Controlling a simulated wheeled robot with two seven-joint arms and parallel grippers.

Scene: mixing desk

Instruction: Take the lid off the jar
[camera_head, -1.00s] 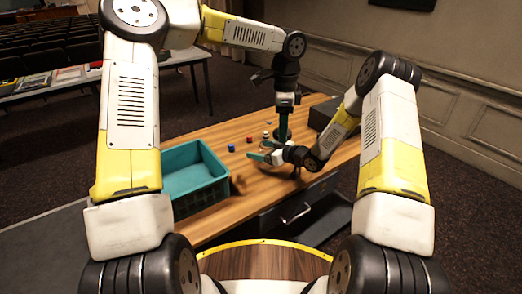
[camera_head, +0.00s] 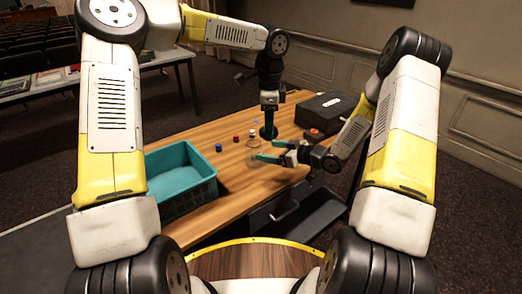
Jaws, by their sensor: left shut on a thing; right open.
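A small clear, pale-topped vessel (camera_head: 252,137), which looks like the jar, stands on the wooden desk. It is too small to tell whether a lid sits on it. My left gripper (camera_head: 268,133) points down just right of the vessel. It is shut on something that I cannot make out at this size. My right gripper (camera_head: 264,151) reaches in from the right, low over the desk, with its teal fingers apart. It is in front of the vessel and below the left gripper, and its fingers hide part of the desk there.
A teal crate (camera_head: 206,184) stands at the left of the desk (camera_head: 243,192). A blue piece (camera_head: 218,147) and a red piece (camera_head: 236,139) lie left of the vessel. A black box (camera_head: 327,110) stands at the back right. An open drawer (camera_head: 307,217) juts out in front.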

